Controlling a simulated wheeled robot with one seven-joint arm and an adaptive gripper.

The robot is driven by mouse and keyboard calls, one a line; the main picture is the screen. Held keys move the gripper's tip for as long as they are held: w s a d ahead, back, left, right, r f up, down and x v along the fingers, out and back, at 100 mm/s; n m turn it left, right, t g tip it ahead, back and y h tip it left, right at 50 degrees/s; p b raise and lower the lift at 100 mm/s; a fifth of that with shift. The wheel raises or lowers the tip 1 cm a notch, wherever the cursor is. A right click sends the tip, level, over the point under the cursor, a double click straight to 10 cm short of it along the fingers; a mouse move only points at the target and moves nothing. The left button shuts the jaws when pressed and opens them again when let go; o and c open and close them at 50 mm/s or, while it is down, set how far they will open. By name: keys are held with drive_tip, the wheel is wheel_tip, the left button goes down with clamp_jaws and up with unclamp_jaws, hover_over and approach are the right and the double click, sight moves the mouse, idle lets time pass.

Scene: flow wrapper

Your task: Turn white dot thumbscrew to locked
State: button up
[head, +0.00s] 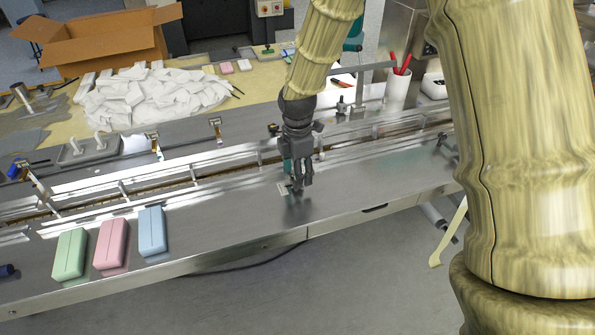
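My gripper (301,182) points down at the steel machine bed (350,189), right of the picture's middle. Its dark fingers are close over the bed beside a small pale label plate (284,189). A teal part (287,165) shows just behind and left of the fingers. I cannot make out the white dot thumbscrew; it may be hidden by the gripper or too small to tell. Whether the fingers are open, shut or touching anything is too small to tell.
Green (70,254), pink (111,244) and blue (152,231) packs lie on the bed at left. A guide rail (190,174) runs behind them. White packets (150,95), a cardboard box (95,45) and a white cup (398,90) stand farther back. Bare bed lies right of the gripper.

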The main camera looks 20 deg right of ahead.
drive_tip(key=shift+f, duration=0.25)
drive_tip(key=shift+c, duration=0.3)
drive_tip(key=c, duration=1)
